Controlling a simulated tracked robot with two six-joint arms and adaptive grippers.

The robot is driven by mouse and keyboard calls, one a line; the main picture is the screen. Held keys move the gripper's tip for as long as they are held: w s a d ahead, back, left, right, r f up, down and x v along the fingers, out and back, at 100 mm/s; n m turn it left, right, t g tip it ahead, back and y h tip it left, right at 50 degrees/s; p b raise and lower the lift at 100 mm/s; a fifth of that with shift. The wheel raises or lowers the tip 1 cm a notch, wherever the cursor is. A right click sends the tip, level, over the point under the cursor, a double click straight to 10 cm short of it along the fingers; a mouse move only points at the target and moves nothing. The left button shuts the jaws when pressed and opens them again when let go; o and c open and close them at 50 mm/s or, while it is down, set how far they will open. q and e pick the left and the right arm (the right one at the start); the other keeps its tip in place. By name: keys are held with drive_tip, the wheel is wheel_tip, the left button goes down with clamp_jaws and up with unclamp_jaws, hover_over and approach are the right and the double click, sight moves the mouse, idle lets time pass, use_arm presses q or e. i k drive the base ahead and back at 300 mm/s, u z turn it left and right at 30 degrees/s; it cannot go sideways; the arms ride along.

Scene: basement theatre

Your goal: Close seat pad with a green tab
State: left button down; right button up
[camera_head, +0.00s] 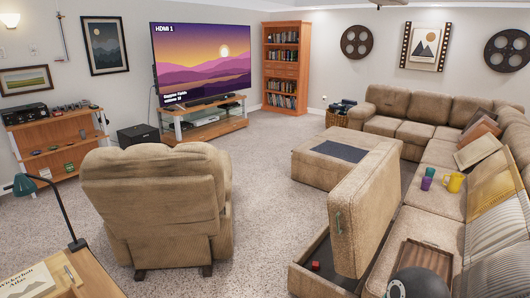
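The seat pad (368,205) stands tipped up, nearly upright, on the beige storage seat in the right half of the head view. A small green tab (337,222) shows on its left-facing side. Below it, the storage compartment (317,244) is open, with a dark interior. A small red object (315,265) lies inside. The pad hides the right part of the compartment. Neither of my grippers is in view.
A beige recliner (158,195) stands at left centre, with open carpet (265,190) between. An ottoman (305,170) sits behind the pad.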

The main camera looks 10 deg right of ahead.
sight(362, 207)
drive_tip(key=z, duration=0.55)
drive_tip(key=i, duration=1.15)
drive_tip(key=z, duration=0.8)
drive_tip(key=i, duration=0.2)
drive_tip(key=z, duration=0.1)
drive_tip(key=k, duration=0.85)
drive_tip(key=z, duration=0.15)
drive_tip(key=i, duration=0.9)
drive_tip(key=u, duration=0.05)
